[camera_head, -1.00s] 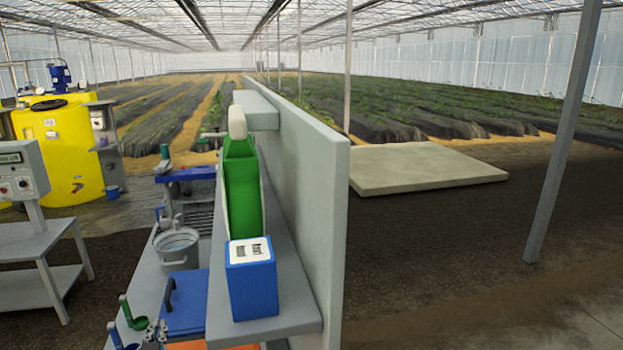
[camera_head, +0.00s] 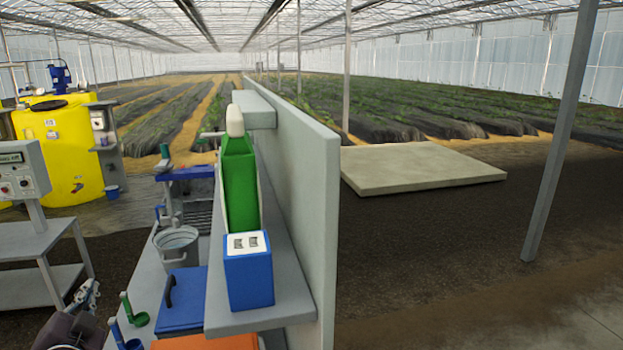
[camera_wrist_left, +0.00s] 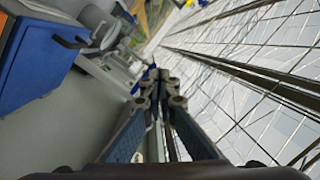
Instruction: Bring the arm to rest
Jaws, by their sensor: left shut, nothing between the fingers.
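My left gripper (camera_head: 86,294) shows at the lower left of the head view, at the left edge of the bench, with part of my dark arm below it. In the left wrist view its two fingers (camera_wrist_left: 160,85) come together at the tips, shut with nothing between them. The gripper is apart from the bench items and hangs in free space beside them. My right gripper is in neither view.
The bench holds a blue case (camera_head: 183,300), a grey bucket (camera_head: 177,246) and a green holder (camera_head: 138,318). A shelf (camera_head: 296,312) carries a blue box (camera_head: 249,280) and a green bottle (camera_head: 240,185). A grey cart (camera_head: 40,240) stands left.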

